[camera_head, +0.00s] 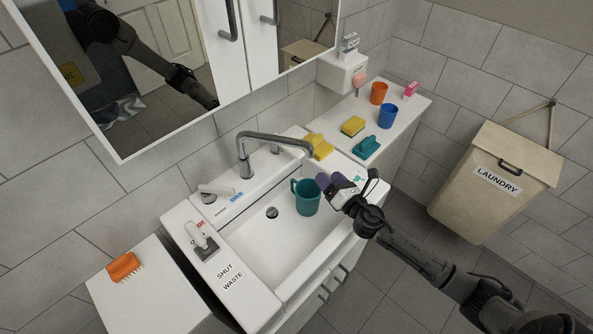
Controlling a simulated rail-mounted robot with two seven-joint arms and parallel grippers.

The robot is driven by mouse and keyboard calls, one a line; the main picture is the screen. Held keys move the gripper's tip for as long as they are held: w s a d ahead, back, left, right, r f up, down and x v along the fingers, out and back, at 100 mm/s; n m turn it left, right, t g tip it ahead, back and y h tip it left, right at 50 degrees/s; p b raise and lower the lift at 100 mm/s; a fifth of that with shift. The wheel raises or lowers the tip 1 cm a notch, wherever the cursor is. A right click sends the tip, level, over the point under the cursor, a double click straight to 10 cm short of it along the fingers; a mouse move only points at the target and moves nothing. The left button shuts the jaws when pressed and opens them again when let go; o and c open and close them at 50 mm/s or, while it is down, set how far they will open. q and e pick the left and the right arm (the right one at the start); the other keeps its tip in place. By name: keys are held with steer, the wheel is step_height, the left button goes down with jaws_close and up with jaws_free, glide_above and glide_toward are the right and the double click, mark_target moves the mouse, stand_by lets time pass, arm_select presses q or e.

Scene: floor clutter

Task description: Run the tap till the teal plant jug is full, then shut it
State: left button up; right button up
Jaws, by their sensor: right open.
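The teal jug (307,198) stands upright in the right part of the white sink basin (262,248), its handle to the left. The grey tap spout (275,138) arches over the basin and ends above the jug. I see no water stream, and the water level in the jug cannot be made out. A white lever (216,190) sits by the blue COLD label, and another white lever (196,234) by the HOT label, partly hidden. My right gripper (331,182), with purple fingertips, is open beside the jug's upper right side; I cannot tell if it touches. My left gripper is not in view.
Yellow sponges (353,126), a teal brush (366,147), an orange cup (378,93) and a blue cup (387,116) stand on the right counter. An orange brush (124,267) lies on the left counter. A laundry bin (494,181) hangs on the right wall. A mirror cabinet (150,60) overhangs the sink's back.

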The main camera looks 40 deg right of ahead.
mark_target(302, 157)
steer(key=w+d+f+n+y+b, duration=0.3)
steer(key=w+f+n+b, duration=0.1)
steer(key=n, duration=0.5)
steer(key=shift+g, duration=0.3)
steer(key=w, duration=0.4)
steer(key=w+a, duration=0.1)
steer(key=w, duration=0.2)
steer(key=w+b, duration=0.1)
steer(key=w, duration=0.3)
steer(key=shift+w+a+f, duration=0.1)
steer(key=shift+w+a, duration=0.1)
steer(key=shift+w, duration=0.15)
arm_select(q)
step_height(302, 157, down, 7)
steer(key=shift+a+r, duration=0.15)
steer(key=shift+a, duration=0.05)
arm_select(e)
steer(key=shift+w+a+y, duration=0.15)
steer(key=shift+w+y, duration=0.25)
steer(key=shift+w, duration=0.25)
